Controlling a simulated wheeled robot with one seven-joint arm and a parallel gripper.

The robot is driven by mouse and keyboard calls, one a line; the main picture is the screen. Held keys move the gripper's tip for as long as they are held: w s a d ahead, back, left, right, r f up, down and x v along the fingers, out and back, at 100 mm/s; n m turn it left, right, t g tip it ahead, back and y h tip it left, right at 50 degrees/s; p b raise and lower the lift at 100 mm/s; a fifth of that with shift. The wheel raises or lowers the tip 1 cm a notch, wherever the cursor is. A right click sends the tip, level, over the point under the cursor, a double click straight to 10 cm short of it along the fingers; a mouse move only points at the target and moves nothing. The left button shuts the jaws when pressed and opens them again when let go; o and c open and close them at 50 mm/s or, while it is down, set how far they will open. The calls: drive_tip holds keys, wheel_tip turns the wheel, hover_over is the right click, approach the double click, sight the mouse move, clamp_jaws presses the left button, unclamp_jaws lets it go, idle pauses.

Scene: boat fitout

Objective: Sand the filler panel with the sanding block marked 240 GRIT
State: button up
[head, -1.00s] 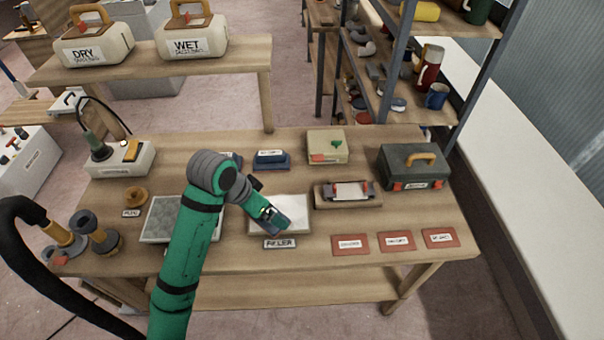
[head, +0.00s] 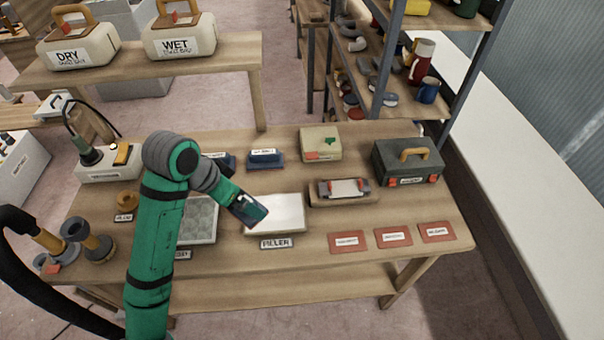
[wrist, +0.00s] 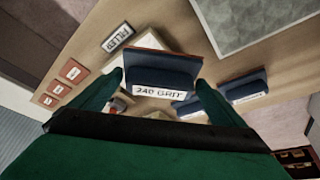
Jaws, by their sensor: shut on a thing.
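The filler panel (head: 285,214) is a pale white rectangle lying on the bench, with a FILLER label (head: 276,243) at its front edge. My gripper (head: 238,202) is over the panel's left edge. It is shut on the sanding block (wrist: 162,76), which is dark blue with a brown base and reads 240 GRIT in the wrist view. In the head view the block (head: 249,209) is partly hidden by the gripper. I cannot tell whether it touches the panel. In the wrist view the block hides much of the panel.
A grey speckled panel (head: 201,222) lies left of the filler panel. Other blue sanding blocks (head: 265,159) sit behind. A clamp-like holder (head: 343,191), a toolbox (head: 408,161) and red cards (head: 393,237) are to the right.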

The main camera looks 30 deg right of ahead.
drive_tip(key=shift+w+r, duration=0.1)
drive_tip(key=shift+r, duration=1.35)
